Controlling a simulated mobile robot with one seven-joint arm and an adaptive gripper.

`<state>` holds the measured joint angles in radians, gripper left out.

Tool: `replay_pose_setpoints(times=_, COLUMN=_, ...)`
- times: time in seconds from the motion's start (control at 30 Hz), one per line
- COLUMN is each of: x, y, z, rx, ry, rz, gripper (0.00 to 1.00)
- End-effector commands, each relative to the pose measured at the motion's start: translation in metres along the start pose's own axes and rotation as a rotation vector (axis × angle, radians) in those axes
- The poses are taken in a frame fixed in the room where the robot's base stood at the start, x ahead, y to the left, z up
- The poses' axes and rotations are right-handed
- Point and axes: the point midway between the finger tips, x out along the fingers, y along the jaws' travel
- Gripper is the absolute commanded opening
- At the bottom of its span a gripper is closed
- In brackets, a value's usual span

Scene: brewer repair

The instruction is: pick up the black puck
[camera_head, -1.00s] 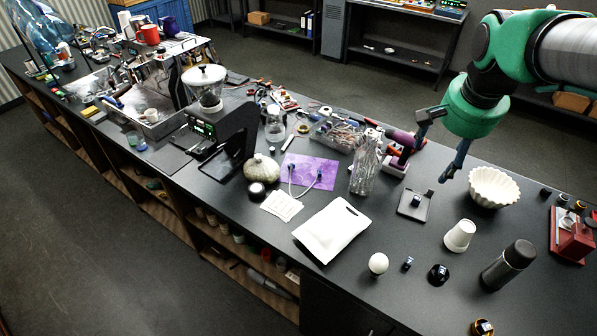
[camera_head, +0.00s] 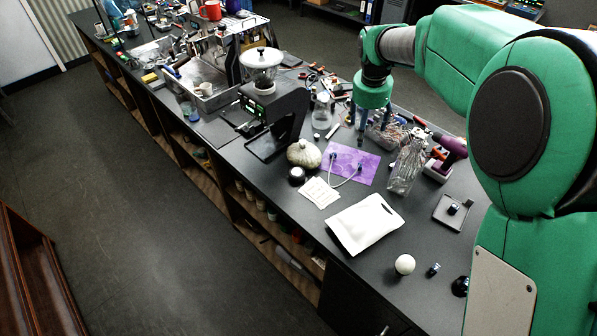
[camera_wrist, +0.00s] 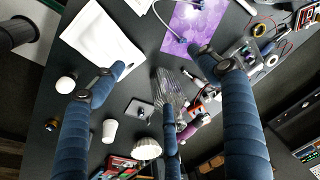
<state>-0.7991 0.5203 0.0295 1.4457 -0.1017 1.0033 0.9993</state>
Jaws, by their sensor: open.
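A low round black thing with a paler top (camera_head: 297,176), which looks like the black puck, sits on the dark counter in front of the grey-green gourd-like jar. A second rounded black thing (camera_head: 460,286) lies at the right, partly cut off by my arm, so I cannot be sure which is the puck. My gripper (camera_head: 368,128) hangs over the back of the counter, behind the purple mat, fingers pointing down. Its blue fingers (camera_wrist: 160,85) are spread in the wrist view with nothing held between them. I cannot make out the puck in the wrist view.
A white pouch (camera_head: 365,224), white cards (camera_head: 319,193) and a white ball (camera_head: 404,264) lie forward. A grinder (camera_head: 262,72) stands left.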

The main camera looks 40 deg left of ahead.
Motion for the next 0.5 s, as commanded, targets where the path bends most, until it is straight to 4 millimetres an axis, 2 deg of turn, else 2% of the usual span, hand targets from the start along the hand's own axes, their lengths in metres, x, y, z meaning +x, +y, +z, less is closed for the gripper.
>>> replay_pose_setpoints(times=0.03, x=0.011, y=-0.018, z=0.009, rx=-0.002, ry=-0.006, rz=0.007, gripper=0.75)
replay_pose_setpoints(times=0.2, x=0.048, y=-0.07, z=0.04, rx=0.008, ry=-0.018, rz=0.024, gripper=0.75)
replay_pose_setpoints(times=0.5, x=0.115, y=-0.148, z=0.109, rx=0.025, ry=-0.029, rz=0.055, gripper=0.75)
